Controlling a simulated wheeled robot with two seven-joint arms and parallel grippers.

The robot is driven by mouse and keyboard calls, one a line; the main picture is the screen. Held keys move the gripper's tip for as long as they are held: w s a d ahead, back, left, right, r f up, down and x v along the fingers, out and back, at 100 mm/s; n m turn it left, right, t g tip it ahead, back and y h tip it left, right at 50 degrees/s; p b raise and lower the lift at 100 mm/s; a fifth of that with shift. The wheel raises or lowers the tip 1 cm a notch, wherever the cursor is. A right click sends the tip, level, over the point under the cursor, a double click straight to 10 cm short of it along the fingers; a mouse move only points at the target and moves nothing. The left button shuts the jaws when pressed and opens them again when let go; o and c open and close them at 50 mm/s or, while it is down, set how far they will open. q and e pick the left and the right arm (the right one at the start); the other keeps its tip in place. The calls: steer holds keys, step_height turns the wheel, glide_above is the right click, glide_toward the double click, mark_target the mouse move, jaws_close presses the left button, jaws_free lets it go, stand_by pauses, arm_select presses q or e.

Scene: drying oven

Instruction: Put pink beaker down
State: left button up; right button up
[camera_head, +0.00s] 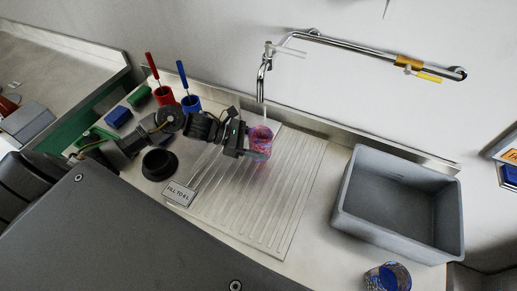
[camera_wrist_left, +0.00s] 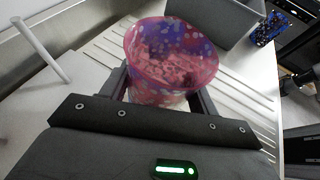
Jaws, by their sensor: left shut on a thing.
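The pink beaker (camera_head: 260,140) is a round cup with a pink and purple speckled look, over the upper part of the ribbed drainboard (camera_head: 271,208) below the tap. My left gripper (camera_head: 254,143) is shut on it, with one finger on each side. In the left wrist view the beaker (camera_wrist_left: 170,55) stands open end up between the fingers of my left gripper (camera_wrist_left: 165,90). I cannot tell whether its base touches the drainboard. My right gripper is not in view.
A grey tub (camera_head: 398,205) stands right of the drainboard, with a blue-patterned beaker (camera_head: 388,277) in front. A tap (camera_head: 262,82) hangs above. Red (camera_head: 163,96) and blue (camera_head: 191,103) cups with tools stand at left, near a black round dish (camera_head: 159,164) and a label sign (camera_head: 178,193).

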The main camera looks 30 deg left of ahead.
arm_select(q)
step_height(320, 180, down, 2)
steer(key=shift+f+p, duration=0.1)
steer(key=shift+p, duration=0.45)
steer(key=shift+f, duration=0.2)
steer(key=shift+f, duration=0.1)
steer(key=shift+f+b, duration=0.2)
steer(key=shift+b, duration=0.2)
steer(key=o, duration=1.1)
steer(key=shift+r, duration=0.1)
